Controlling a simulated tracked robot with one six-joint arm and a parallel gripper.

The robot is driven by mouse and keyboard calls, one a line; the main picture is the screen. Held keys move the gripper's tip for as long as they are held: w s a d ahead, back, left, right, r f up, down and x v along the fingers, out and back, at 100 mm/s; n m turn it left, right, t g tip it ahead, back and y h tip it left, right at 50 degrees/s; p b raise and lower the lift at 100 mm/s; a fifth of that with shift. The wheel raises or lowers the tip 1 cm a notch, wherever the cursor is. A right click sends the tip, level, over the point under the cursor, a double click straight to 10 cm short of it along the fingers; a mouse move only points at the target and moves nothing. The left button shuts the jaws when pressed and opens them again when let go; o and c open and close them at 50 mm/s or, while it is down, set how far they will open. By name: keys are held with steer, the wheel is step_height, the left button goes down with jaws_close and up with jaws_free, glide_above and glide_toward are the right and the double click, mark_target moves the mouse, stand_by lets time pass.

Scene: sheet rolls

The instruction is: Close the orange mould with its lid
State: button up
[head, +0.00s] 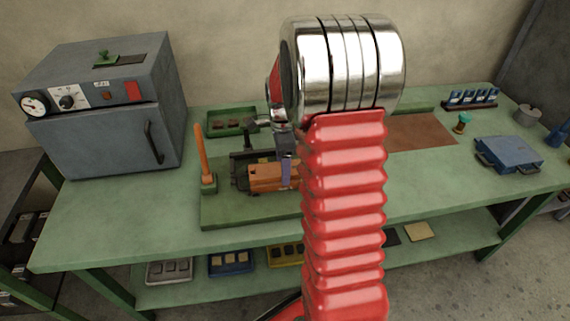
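An orange mould block (266,181) sits in a dark frame (238,170) on a raised green board (225,214) near the middle of the bench. I cannot tell its lid apart from its body at this size. My gripper (286,170) is over the right part of the orange block, with a grey-violet finger in front of it. Whether it touches or grips anything is unclear. My arm's red and chrome links hide whatever lies to the right of the block.
An orange upright lever (203,153) stands left of the block. A grey oven (105,110) is at the back left, with a green tray (231,121) beside it. A blue mould with handles (508,152) lies at right. The bench front left is clear.

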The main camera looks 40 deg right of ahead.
stand_by(0.3)
step_height(320, 180, up, 14)
steer(key=shift+f, duration=0.15)
stand_by(0.4)
stand_by(0.9)
steer(key=s+a+r+n+t, duration=0.2)
steer(key=s+a+n, duration=0.7)
steer(key=a+n, duration=0.2)
steer(key=s+a+r+n+t, duration=0.2)
steer(key=s+a+n+t, duration=0.1)
steer(key=s+a+n, duration=0.6)
steer(key=a+n, duration=0.2)
steer(key=n, duration=0.1)
steer(key=shift+s+a+r+t, duration=0.3)
steer(key=shift+s+a+r, duration=0.1)
